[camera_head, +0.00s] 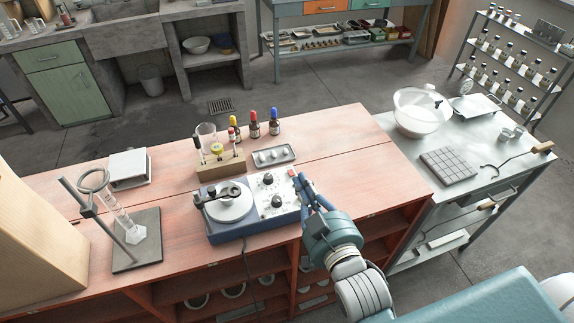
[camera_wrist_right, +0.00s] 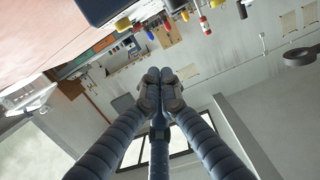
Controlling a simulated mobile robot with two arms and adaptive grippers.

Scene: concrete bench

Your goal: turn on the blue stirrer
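The blue stirrer (camera_head: 224,234) stands near the front edge of the red bench. It has a round white plate with a dark clamp-like piece over it, and a white control panel with black knobs (camera_head: 267,179) and a small red switch (camera_head: 292,172) at its right end. My right gripper (camera_head: 300,181) is at the right end of the panel, close to the red switch. Whether it touches the switch I cannot tell. In the right wrist view its fingertips (camera_wrist_right: 161,84) are together with nothing between them. A dark blue edge shows at the top there. My left gripper is not in view.
Behind the stirrer are a wooden block (camera_head: 222,165), a small tray (camera_head: 274,156) and several dropper bottles (camera_head: 254,126). A stand with a glass cylinder (camera_head: 137,251) is at the left. The bench right of the stirrer is clear. A metal table (camera_head: 400,147) adjoins.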

